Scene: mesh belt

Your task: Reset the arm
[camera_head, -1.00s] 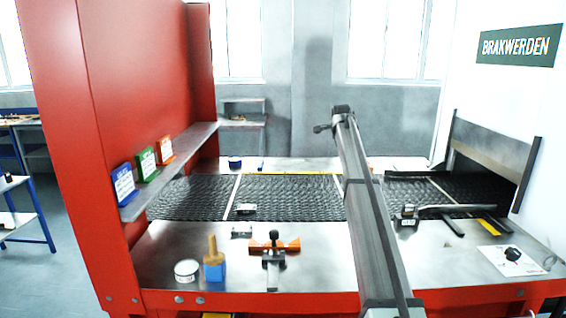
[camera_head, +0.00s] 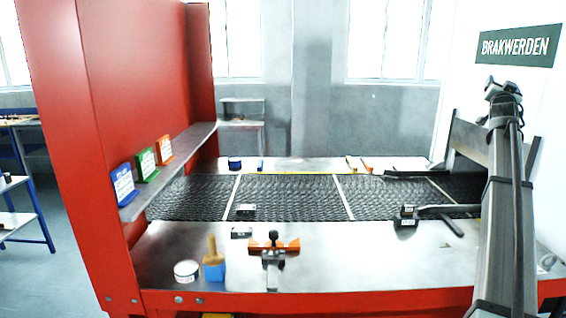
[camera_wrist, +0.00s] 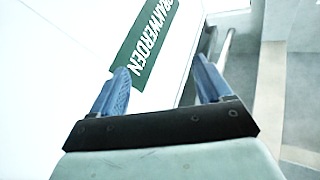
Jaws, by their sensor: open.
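My gripper (camera_wrist: 160,64) is open and empty in the wrist view, its two blue fingers spread apart. Beyond the fingers are the white wall and the dark green BRAKWERDEN sign (camera_wrist: 151,42). In the head view my arm stands raised at the right side, in front of the belt's right end. The fingers cannot be made out clearly there. Nothing is touching the gripper in the wrist view.
The black mesh belt (camera_head: 290,198) runs across the metal table (camera_head: 350,262). An orange-and-black tool (camera_head: 273,250), a blue block with a brush-like handle (camera_head: 214,268) and a white round tin (camera_head: 186,271) stand at front left. A red cabinet (camera_head: 100,130) rises at left.

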